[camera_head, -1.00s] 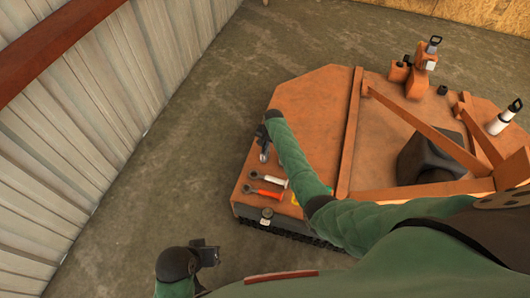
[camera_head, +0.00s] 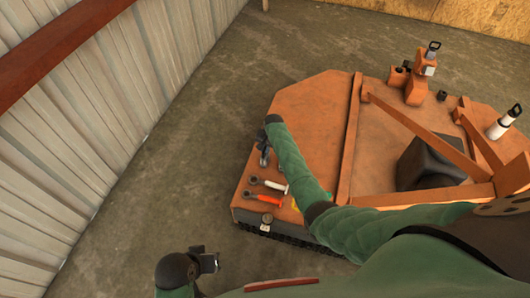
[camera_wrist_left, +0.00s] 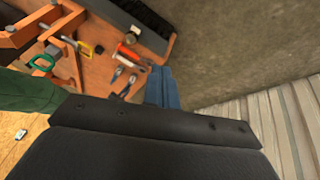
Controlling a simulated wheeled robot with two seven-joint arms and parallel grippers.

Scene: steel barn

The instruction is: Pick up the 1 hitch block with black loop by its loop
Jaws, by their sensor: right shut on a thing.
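My left gripper (camera_head: 209,262) is off the deck's front left corner. Its blue fingers (camera_wrist_left: 162,88) show in the left wrist view, but their gap is hidden.
A white cylinder with a black loop (camera_head: 503,122) stands at the deck's right. Tools with white (camera_head: 275,186) and orange handles (camera_head: 270,199) lie at its front left. Orange bars (camera_head: 425,122) and a dark box (camera_head: 430,160) take up the middle. A metal wall (camera_head: 70,130) rises at left.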

